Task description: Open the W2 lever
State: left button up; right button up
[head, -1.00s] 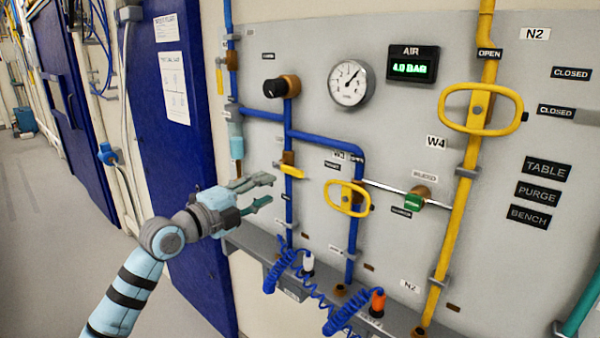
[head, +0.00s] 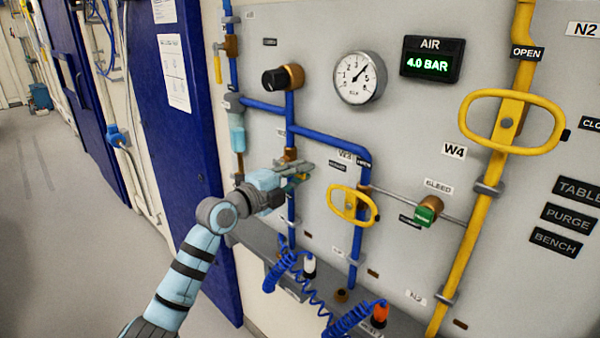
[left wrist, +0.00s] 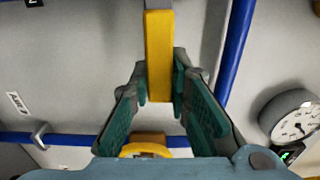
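A short yellow lever (head: 301,178) is on the left blue pipe, mostly hidden by my left gripper in the head view. In the left wrist view the lever (left wrist: 159,55) is a straight yellow bar running down between the fingers. My left gripper (head: 304,172) is at the lever, and its green pads (left wrist: 160,85) lie close against both sides of the bar's end. The fingers look shut on it. No W2 tag is readable. My right gripper is not in view.
A yellow oval handle (head: 354,205) is close by on the right, with a green knob (head: 428,212) beyond it. A larger yellow handle (head: 511,122) is on the yellow pipe. A black knob (head: 277,82) and gauge (head: 360,78) are above. Coiled blue hoses (head: 289,268) hang below.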

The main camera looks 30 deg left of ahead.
pick_arm(q)
grip_shut()
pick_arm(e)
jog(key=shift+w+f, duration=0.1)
